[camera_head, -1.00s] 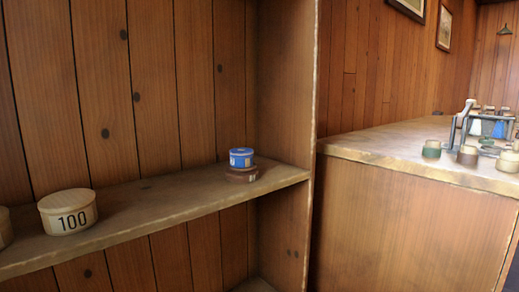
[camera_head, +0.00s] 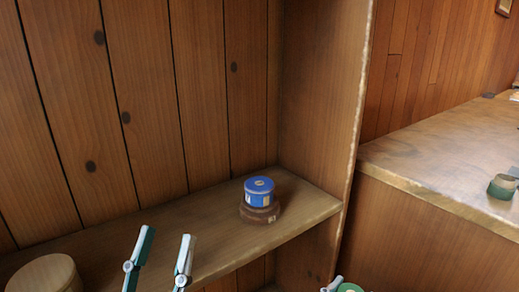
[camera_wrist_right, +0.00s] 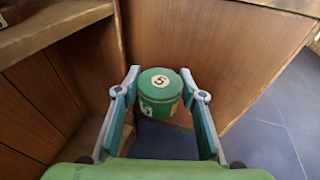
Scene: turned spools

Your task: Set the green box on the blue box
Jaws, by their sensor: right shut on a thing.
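The blue box (camera_head: 259,192) is round and lidded. It sits on top of a brown round box (camera_head: 260,213) near the right end of the wooden shelf. A bit of the green box (camera_head: 350,288) shows at the bottom edge of the head view, below and right of the blue box, in front of the shelf. My left gripper (camera_head: 166,238) is open and empty, left of the blue box.
The shelf (camera_head: 215,208) has a pale round box (camera_head: 47,274) at its left. An upright side panel (camera_head: 345,140) closes the shelf's right end. A counter (camera_head: 440,160) to the right holds a dark green cup (camera_head: 502,187).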

